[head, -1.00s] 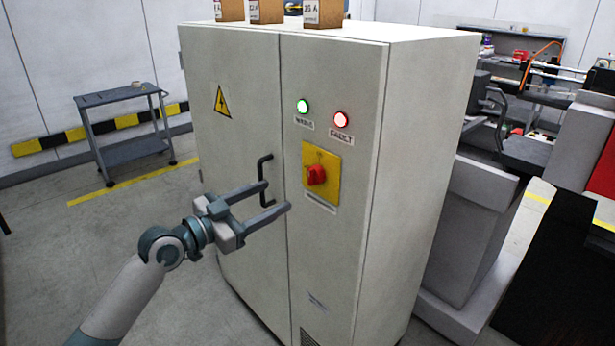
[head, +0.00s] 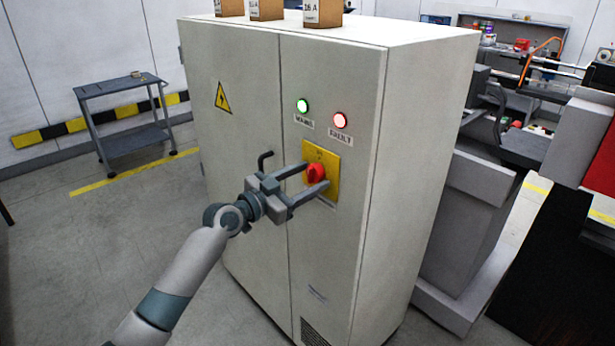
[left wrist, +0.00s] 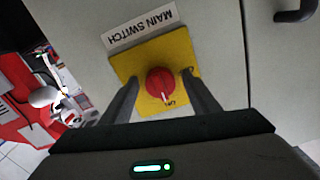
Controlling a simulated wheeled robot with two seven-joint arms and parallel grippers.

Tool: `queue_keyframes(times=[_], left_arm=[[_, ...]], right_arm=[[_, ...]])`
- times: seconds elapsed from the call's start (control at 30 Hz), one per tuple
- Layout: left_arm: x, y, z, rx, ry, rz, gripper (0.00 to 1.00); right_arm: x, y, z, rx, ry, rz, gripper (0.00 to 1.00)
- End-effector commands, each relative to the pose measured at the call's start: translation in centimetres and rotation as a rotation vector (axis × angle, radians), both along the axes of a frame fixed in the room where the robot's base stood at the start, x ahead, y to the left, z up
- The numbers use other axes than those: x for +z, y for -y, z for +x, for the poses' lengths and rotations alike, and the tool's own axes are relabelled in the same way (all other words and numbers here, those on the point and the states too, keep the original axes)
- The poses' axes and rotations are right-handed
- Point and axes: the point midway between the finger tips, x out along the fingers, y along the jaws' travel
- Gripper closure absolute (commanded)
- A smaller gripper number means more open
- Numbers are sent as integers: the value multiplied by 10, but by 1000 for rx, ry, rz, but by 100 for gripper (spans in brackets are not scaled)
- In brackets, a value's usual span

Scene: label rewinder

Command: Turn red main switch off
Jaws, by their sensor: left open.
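The red main switch (head: 316,173) is a rotary knob on a yellow plate (head: 333,160) on the right door of a tall light-grey cabinet (head: 240,190). In the left wrist view the knob (left wrist: 160,83) shows between my fingers, with a white mark on it and a "MAIN SWITCH" label (left wrist: 140,24) beside the plate. My left gripper (head: 314,179) is open, its fingertips at either side of the knob. I cannot tell whether they touch it. My right gripper is not in view.
Boxes (head: 323,13) stand on the cabinet. A grey cart (head: 125,120) stands at left; machinery is at right.

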Motion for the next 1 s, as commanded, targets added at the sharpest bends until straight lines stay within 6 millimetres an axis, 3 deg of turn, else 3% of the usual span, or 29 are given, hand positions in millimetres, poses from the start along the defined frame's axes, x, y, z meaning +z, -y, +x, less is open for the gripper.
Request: queue_keyframes(times=[0.2,0.37,1.0], left_arm=[[0,0,0,0,1,-1,47],[0,0,0,0,1,-1,85],[0,0,-1,0,-103,-99,86]], right_arm=[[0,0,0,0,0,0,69],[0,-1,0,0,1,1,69],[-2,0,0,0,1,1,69]])
